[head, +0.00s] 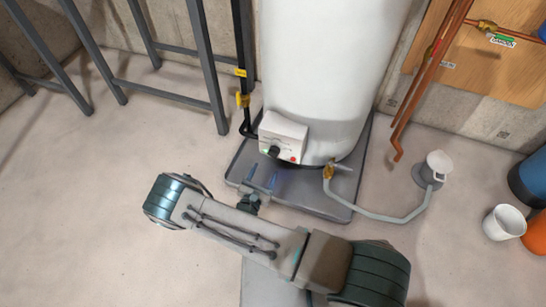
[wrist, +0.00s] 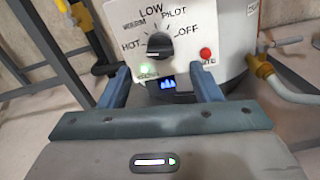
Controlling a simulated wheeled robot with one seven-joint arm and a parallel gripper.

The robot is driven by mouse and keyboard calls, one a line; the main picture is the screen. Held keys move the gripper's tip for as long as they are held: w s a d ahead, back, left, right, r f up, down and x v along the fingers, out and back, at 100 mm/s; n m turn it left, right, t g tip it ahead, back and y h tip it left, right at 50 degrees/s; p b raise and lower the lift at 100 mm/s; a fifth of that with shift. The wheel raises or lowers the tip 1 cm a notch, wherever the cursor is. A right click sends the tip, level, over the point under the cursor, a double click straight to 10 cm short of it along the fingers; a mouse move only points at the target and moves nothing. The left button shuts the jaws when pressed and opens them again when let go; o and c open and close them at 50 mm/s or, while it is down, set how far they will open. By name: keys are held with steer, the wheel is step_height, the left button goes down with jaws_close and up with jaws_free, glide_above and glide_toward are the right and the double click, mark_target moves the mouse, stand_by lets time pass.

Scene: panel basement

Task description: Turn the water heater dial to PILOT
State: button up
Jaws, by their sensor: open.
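The water heater (head: 318,70) is a tall white tank with a white control box (head: 283,137) low on its front. The black dial (wrist: 159,46) sits on the box face, ringed by the labels HOT, WARM, LOW, PILOT and OFF; its pointer direction is hard to make out. The dial is small and dark in the head view (head: 274,151). My gripper (wrist: 161,77) is open and empty, its two blue fingers apart, short of the box and below the dial. The head view also shows my gripper (head: 262,177) in front of the box.
A red button (wrist: 205,54) and a lit green light (wrist: 147,70) flank the dial. A brass drain valve (head: 328,171) with a grey hose (head: 380,216) is right of the box. A black gas pipe with a yellow valve (head: 242,99) stands left.

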mark_target(272, 157)
steer(key=b+x, duration=0.2)
steer(key=x, duration=0.6)
steer(key=shift+w+d+f, duration=0.1)
steer(key=shift+w+d, duration=0.05)
steer(key=shift+w, duration=0.2)
steer(key=c, duration=1)
